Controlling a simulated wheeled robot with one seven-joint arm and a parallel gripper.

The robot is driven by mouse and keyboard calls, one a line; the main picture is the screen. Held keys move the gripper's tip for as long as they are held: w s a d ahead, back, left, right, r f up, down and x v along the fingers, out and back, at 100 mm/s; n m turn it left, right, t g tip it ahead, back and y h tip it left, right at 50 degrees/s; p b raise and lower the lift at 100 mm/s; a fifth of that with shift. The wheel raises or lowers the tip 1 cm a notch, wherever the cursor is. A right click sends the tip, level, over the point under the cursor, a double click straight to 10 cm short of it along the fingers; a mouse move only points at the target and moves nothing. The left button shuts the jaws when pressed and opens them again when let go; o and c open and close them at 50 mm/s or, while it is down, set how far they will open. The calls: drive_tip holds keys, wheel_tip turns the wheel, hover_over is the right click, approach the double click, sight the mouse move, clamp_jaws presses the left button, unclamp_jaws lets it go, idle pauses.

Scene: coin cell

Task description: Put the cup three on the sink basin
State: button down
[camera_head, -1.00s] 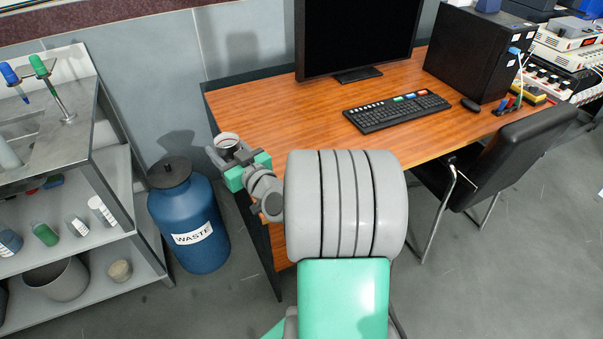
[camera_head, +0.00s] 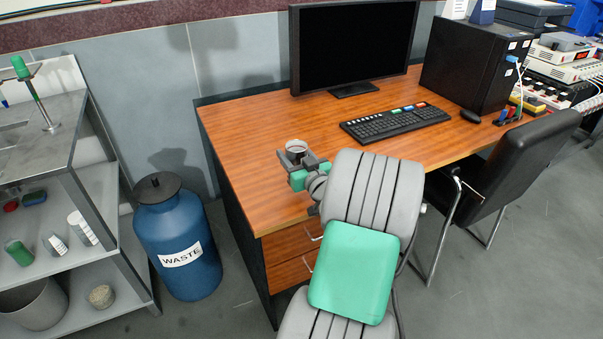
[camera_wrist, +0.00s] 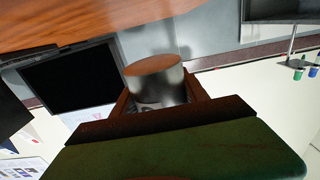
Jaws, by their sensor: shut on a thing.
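A small cup (camera_head: 296,149), grey-white with a dark rim, is held in my gripper (camera_head: 293,158) above the left part of the wooden desk in the head view. My gripper is shut on it. In the wrist view the cup (camera_wrist: 158,84) sits between the two fingers, with a brownish flat end and a shiny metallic side. Part of the sink basin (camera_head: 12,140) shows at the left edge of the head view, in the grey bench top, well left of my gripper. Most of the basin is out of view.
A wooden desk (camera_head: 255,190) bears a monitor (camera_head: 352,45), keyboard (camera_head: 395,124) and black computer case (camera_head: 470,62). A blue waste drum (camera_head: 178,240) stands between the desk and the grey bench shelves (camera_head: 125,285). A black chair (camera_head: 520,160) is at the right.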

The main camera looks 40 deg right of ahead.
drive_tip(key=d+f, duration=0.2)
drive_tip(key=f, duration=0.1)
drive_tip(key=shift+s+d+f+b, duration=0.15)
drive_tip(key=shift+d+b, duration=0.15)
drive_tip(key=shift+d, duration=0.05)
drive_tip(key=shift+d+f+b, duration=0.1)
drive_tip(key=shift+f+b, duration=0.2)
drive_tip(key=shift+f, duration=1.25)
drive_tip(key=shift+f+b, duration=0.2)
drive_tip(key=shift+b, duration=0.1)
drive_tip(key=c, duration=0.6)
unclamp_jaws()
